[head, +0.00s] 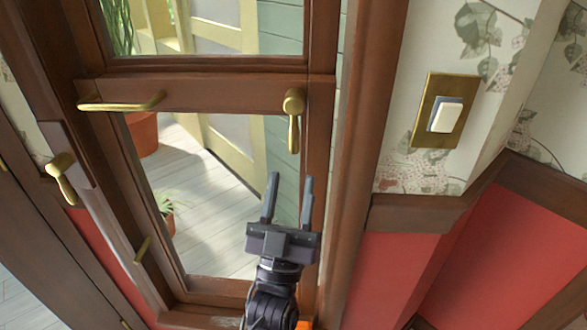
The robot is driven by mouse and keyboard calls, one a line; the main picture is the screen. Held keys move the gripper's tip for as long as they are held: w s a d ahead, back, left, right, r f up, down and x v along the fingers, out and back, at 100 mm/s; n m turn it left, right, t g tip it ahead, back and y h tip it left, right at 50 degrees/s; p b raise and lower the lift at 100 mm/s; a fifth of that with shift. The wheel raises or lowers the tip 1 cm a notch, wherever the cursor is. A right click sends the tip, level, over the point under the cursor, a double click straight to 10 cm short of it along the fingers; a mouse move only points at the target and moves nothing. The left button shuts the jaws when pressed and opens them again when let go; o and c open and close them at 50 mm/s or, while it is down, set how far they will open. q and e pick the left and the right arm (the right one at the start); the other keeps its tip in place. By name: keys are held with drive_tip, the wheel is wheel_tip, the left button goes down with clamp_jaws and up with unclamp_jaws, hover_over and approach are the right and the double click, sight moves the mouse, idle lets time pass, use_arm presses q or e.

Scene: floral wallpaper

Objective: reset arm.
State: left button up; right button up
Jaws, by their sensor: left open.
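My left gripper (287,204) is in the lower middle of the head view, with its two grey fingers pointing up and apart. Nothing is between the fingers. It is in front of the lower glass pane and right stile of a brown wooden door (220,93). A brass lever handle (293,118) hangs down on the door just above the fingertips, with a visible gap between. My right gripper is not in view.
A brass horizontal handle (122,103) is on the door's left side, and another brass handle (62,180) is further left. A light switch (444,112) is on the floral wall at right. Red panels (510,255) fill the lower right. Potted plants show through the glass.

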use_arm(q)
drive_tip(key=shift+s+f, duration=0.3)
drive_tip(key=shift+s, duration=0.05)
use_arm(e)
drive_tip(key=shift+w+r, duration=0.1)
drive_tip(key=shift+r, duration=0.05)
